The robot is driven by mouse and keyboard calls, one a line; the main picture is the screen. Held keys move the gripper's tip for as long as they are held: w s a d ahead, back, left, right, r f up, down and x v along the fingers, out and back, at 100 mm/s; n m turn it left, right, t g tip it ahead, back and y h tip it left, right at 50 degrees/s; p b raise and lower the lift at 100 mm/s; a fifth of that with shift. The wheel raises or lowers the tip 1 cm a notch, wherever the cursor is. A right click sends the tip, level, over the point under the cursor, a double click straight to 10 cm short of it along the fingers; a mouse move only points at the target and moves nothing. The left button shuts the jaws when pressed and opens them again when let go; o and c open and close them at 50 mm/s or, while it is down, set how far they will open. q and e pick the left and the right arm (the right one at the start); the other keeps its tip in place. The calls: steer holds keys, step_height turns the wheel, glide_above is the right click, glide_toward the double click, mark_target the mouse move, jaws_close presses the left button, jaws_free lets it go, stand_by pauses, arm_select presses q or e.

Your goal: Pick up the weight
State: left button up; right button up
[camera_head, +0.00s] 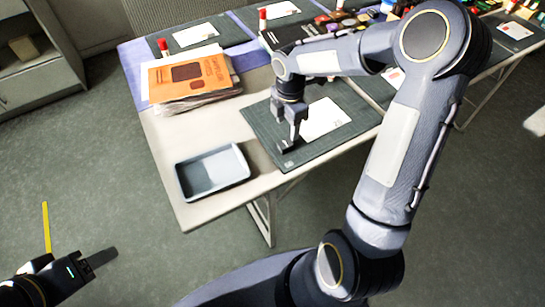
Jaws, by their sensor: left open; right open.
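A small dark grey block (287,147), which looks like the weight, sits on the dark green cutting mat (262,121) near its front edge. My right gripper (287,128) points down just above and behind this block, with its jaws open. I cannot tell whether a fingertip touches the block. A white sheet of paper (325,118) lies on the mat to the right of the gripper. My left gripper (78,262) is open and empty at the bottom left, over the floor and away from the table.
A grey-blue tray (213,189) stands empty at the table's front left corner. An orange book (189,78) lies on a paper stack behind it. More mats, red-capped glue sticks (163,47) and colourful supplies stand further back. My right arm crosses over the table's right part.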

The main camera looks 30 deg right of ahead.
mark_target(286, 143)
steer(key=shift+a+f, duration=0.15)
steer(key=shift+f, duration=0.25)
step_height(286, 143, down, 8)
steer(key=shift+w+r, duration=0.1)
steer(key=shift+r, duration=0.15)
jaws_close()
steer(key=shift+r, duration=0.1)
steer(key=shift+r, duration=0.65)
steer(key=s+d+r, duration=0.2)
steer(key=s+r, duration=0.3)
steer(key=s, duration=0.1)
steer(key=s+d+r, duration=0.2)
steer(key=s+r, duration=0.4)
steer(key=s, duration=0.1)
steer(key=shift+s+d+r, duration=0.15)
steer(key=shift+d+r, duration=0.15)
steer(key=shift+d, duration=0.1)
